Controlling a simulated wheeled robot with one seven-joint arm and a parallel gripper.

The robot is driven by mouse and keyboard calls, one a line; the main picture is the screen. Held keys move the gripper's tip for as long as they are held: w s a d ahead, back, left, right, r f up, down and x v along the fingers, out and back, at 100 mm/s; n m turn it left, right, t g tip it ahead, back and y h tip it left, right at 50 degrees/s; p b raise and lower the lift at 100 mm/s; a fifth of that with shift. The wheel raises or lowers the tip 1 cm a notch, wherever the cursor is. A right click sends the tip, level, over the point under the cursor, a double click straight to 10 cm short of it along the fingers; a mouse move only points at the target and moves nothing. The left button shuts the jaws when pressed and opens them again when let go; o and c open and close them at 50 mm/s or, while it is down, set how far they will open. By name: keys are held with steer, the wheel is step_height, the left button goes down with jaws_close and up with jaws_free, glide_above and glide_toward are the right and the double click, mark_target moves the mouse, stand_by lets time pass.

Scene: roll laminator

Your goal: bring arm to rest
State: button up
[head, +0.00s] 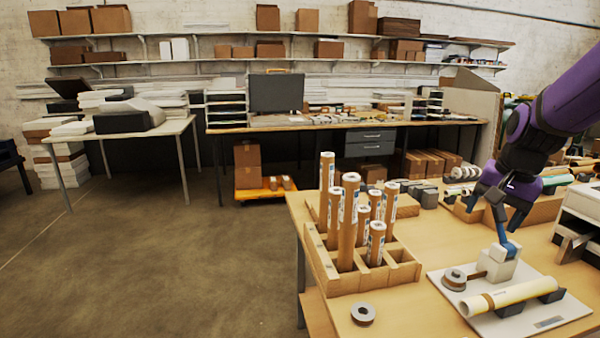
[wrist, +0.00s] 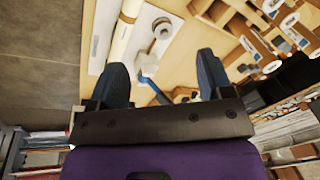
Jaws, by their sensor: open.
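My gripper (head: 499,207) is open above the right-hand table, with nothing held between its fingers. In the wrist view its two dark blue fingers (wrist: 163,62) are spread wide. A white block (head: 494,264) with a blue lever (head: 507,246) stands on a pale base plate (head: 553,321) just below the fingers. The lever (wrist: 150,82) shows in the gap between the fingers in the wrist view; I cannot tell how close it is. A cream roll (head: 512,296) with a brown band lies on dark supports on the plate, beside a small brown-and-grey spool (head: 454,279).
A wooden divided crate (head: 322,262) with several upright cardboard tubes stands left of the plate. A loose grey ring (head: 363,313) lies at the table's front. A white machine (head: 582,203) is at the right edge. Open floor (head: 150,260) lies left of the table.

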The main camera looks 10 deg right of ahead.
steer(key=s+a+r+n+t, duration=0.1)
steer(key=s+a+r+n, duration=0.2)
steer(key=s+a, duration=0.4)
steer(key=s+a+r+n+t, duration=0.1)
steer(key=s+a+r+n, duration=0.3)
steer(key=s+a+n, duration=0.2)
steer(key=shift+s+a+r+t, duration=0.25)
steer(key=shift+s+a+t, duration=0.2)
steer(key=shift+s, duration=0.95)
